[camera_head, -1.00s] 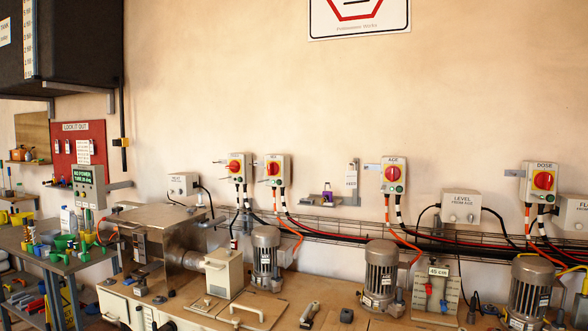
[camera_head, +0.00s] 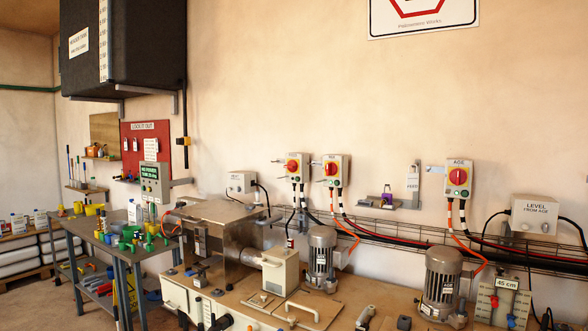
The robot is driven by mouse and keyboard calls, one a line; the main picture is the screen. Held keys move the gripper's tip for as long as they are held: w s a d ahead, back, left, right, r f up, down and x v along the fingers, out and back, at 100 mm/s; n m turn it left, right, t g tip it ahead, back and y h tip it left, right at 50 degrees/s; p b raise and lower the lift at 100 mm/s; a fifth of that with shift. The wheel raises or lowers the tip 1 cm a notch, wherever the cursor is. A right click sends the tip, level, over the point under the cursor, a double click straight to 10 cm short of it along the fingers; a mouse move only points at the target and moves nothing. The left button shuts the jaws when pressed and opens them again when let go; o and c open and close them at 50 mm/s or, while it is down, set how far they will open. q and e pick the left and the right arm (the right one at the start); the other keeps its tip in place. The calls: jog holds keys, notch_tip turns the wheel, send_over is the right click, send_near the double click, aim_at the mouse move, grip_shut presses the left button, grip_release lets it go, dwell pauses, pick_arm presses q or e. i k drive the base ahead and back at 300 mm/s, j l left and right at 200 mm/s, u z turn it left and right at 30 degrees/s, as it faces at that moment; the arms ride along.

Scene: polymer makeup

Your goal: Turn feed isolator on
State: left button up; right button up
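The right isolator (camera_head: 458,178) is labelled AGE. I cannot tell which one is the feed isolator, nor read the knob positions. A small pale tag (camera_head: 412,178), its text unclear, hangs between the middle isolator and AGE, near a purple padlock-like item (camera_head: 387,199) on a small shelf. Neither gripper is in view.
A bench (camera_head: 275,311) with motors (camera_head: 321,257) (camera_head: 442,284) and a steel housing (camera_head: 215,232) stands below the isolators. A wire cable tray (camera_head: 375,228) runs along the wall. A cluttered side table (camera_head: 103,251), a red lockout board (camera_head: 146,147) and a dark tank (camera_head: 125,45) are left.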

aim_at(290, 166)
jog(key=i+j+z, duration=0.4)
jog(key=i+j, duration=0.35)
